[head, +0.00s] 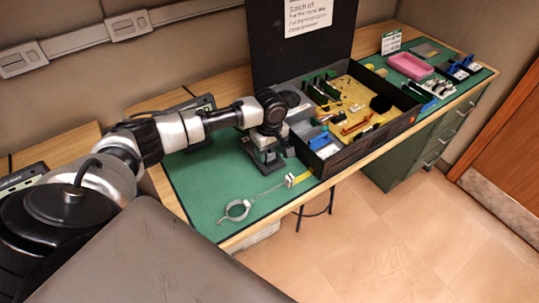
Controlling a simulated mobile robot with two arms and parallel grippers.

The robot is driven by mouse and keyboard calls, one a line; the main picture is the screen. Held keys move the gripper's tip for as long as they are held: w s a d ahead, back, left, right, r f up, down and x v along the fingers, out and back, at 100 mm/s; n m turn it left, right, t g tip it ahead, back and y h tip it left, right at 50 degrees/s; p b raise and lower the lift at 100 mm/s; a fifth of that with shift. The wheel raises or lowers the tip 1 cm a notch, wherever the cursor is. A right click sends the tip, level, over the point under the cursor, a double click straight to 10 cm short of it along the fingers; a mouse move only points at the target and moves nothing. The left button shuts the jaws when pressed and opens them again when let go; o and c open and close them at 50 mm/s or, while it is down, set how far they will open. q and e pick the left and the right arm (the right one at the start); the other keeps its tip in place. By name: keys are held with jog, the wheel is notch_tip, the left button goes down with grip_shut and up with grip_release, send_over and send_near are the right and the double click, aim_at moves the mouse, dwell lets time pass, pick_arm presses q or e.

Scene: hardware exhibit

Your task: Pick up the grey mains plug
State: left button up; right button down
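I cannot pick out a grey mains plug for certain at this size. My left gripper (268,165) points down low over the green mat (208,182), just left of an open black case (358,149). Its fingers are dark and small, so I cannot tell whether they are apart or hold something. The mat right under it is hidden by the gripper. My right gripper is not in view.
The case holds tools on a yellow insert (358,97); its lid (300,45) stands upright behind. A metal ring on a cord (237,210) lies near the mat's front edge. A pink tray (410,66) stands farther right. The mat's left part is clear.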

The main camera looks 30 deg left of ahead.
aim_at(272, 151)
pick_arm(q)
jog(key=c, duration=0.7)
jog(key=shift+o, duration=0.2)
jog(key=shift+r, duration=0.15)
jog(key=shift+r, duration=0.25)
jog(key=r, duration=0.3)
jog(key=shift+w+d+r+b, duration=0.2)
jog(key=shift+d+r+b, duration=0.05)
jog(key=shift+r+b, duration=0.1)
jog(key=w+d+r+b, duration=0.1)
jog(key=w+d+r, duration=0.5)
jog(key=d, duration=0.3)
jog(key=shift+w+r, duration=0.25)
jog(key=shift+r, duration=0.05)
